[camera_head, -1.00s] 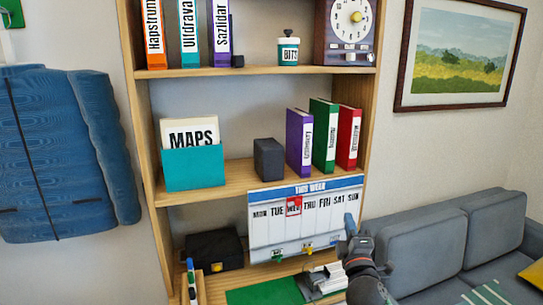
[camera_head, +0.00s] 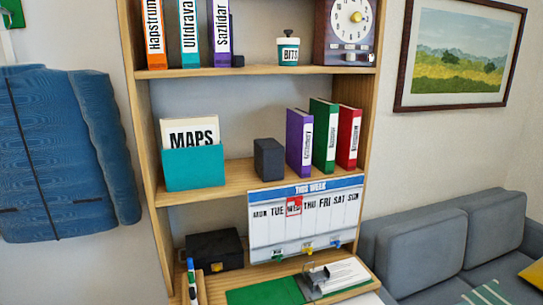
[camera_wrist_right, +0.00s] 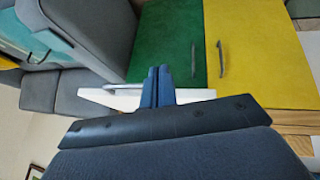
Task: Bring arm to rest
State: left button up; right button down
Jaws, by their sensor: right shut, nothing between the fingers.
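My right gripper (camera_wrist_right: 158,88) shows in the right wrist view. Its two blue fingers are together with nothing between them. It is in front of a white edge or panel and a green door (camera_wrist_right: 172,42), with no clear contact visible. No part of either arm shows in the head view, and my left gripper is in neither view.
The wooden shelf unit (camera_head: 250,71) holds books, a maps holder (camera_head: 193,168) and a week board (camera_head: 270,230). A grey sofa (camera_head: 425,240) stands at right. The wrist view shows a yellow door (camera_wrist_right: 255,50) and grey cushions (camera_wrist_right: 85,85).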

jog(key=s+a+f+m+g, duration=0.1)
jog(key=s+f+m+g, duration=0.2)
jog(key=s, duration=0.6)
jog(key=s+a+f+g, duration=0.1)
jog(key=a+f, duration=0.2)
jog(key=f, duration=0.4)
jog(key=a+f+n+g+y, duration=0.1)
jog(key=a+f, duration=0.1)
jog(key=f, duration=0.6)
jog(key=shift+s+a+y, duration=0.3)
jog(key=shift+s+a, duration=0.1)
